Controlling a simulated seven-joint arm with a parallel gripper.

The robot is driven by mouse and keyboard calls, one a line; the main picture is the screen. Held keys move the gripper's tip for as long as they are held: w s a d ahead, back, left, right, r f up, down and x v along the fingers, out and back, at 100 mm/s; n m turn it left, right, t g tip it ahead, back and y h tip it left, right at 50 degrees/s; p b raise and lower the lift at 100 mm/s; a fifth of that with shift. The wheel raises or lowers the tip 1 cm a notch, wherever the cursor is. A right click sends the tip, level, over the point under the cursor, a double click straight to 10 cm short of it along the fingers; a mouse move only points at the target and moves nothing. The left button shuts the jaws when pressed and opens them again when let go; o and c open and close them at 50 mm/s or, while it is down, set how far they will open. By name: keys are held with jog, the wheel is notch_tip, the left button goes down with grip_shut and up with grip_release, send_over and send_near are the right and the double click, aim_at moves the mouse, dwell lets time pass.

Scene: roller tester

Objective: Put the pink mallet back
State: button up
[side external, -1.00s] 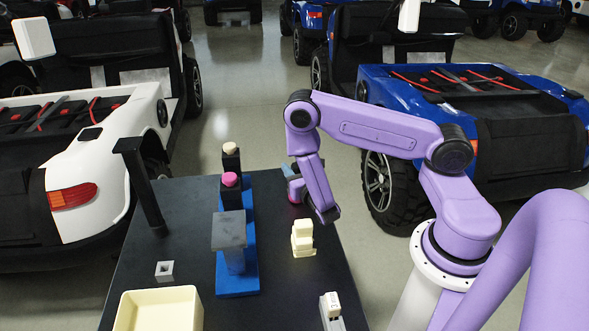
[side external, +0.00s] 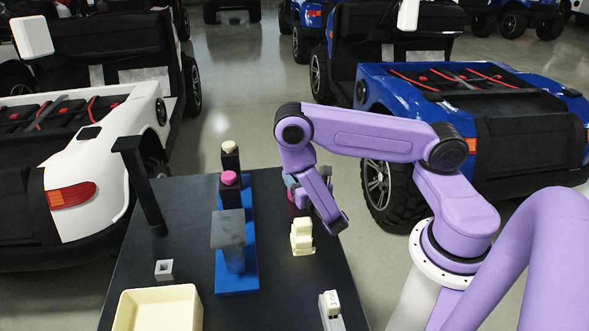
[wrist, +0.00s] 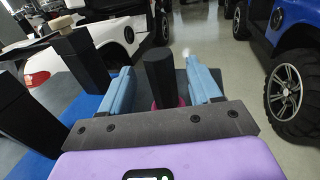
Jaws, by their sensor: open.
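In the wrist view my gripper (wrist: 159,69) is open, with its light-blue fingers on either side of a dark upright cylinder (wrist: 158,72). A bit of pink (wrist: 182,101) shows at the cylinder's foot, partly hidden by the gripper's crossbar; this looks like the pink mallet. Whether the fingers touch it I cannot tell. In the side view my gripper (side external: 294,184) is at the table's far right part, with a small pink patch (side external: 291,196) beside it, mostly hidden. A separate pink knob (side external: 229,178) tops a dark post on the blue base (side external: 237,282).
The blue base also carries a cream-topped dark post (side external: 230,150) and a grey block (side external: 228,230). Stacked cream blocks (side external: 302,240) stand near my arm. A cream bin (side external: 122,318), small grey square ring (side external: 164,270) and tall black column (side external: 146,190) are on the left.

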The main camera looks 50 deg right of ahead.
jog(key=s+d+r+m+g+h, duration=0.1)
jog(key=s+r+m+g+h, duration=0.15)
jog(key=r, duration=0.35)
jog(key=s+r+m+g+h, duration=0.1)
jog(key=r+m+h, duration=0.15)
jog(key=r, duration=0.45)
jog(key=s+r+m+g, duration=0.2)
jog(key=s+m+g, duration=0.4)
jog(key=s+m, duration=0.1)
jog(key=s+a+r+m+g+y, duration=0.1)
jog(key=s+a+m+g+y, duration=0.4)
jog(key=s+a+y, duration=0.9)
jog(key=shift+s+a+r+g, duration=0.25)
jog(key=shift+s+a+g, duration=0.1)
jog(key=shift+s+a, duration=0.15)
